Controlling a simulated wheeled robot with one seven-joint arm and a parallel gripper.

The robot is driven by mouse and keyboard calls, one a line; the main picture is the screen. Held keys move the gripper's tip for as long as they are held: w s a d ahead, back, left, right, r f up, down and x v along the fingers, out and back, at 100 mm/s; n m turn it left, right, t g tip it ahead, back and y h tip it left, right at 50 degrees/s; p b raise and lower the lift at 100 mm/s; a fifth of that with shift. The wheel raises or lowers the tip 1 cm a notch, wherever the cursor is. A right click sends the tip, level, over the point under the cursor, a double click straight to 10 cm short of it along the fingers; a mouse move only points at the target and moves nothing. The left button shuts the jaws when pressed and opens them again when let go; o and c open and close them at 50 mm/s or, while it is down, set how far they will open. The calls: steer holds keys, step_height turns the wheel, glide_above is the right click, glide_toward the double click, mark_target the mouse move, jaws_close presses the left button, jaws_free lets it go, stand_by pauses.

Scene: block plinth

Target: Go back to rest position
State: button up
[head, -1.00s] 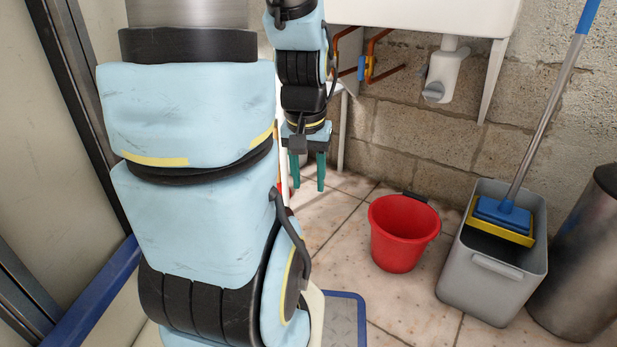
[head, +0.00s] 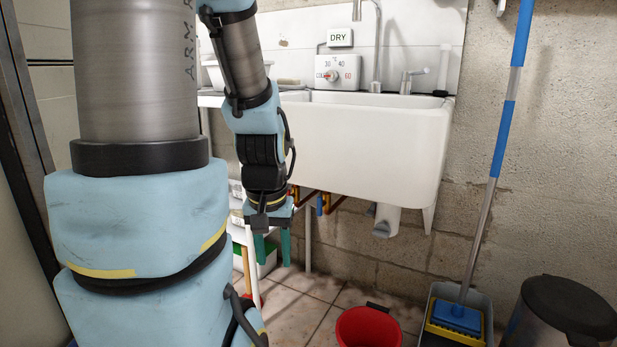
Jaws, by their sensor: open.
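My gripper (head: 272,249) hangs pointing down at the end of my light blue arm, left of the middle in the head view. Its two green fingers are apart, with nothing visible between them. It is in front of the left part of the white sink (head: 372,150), at about the height of the pipes below it. My arm's thick near links fill the left of the view and hide what is behind them.
A red bucket (head: 368,328) stands on the tiled floor, right of my gripper. A grey mop bucket (head: 432,338) with a blue-handled mop (head: 457,318) and a dark-lidded bin (head: 566,310) stand further right. A white shelf with items is behind my gripper.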

step_height(320, 180, up, 34)
steer(key=p, duration=3.1)
steer(key=shift+f, duration=0.15)
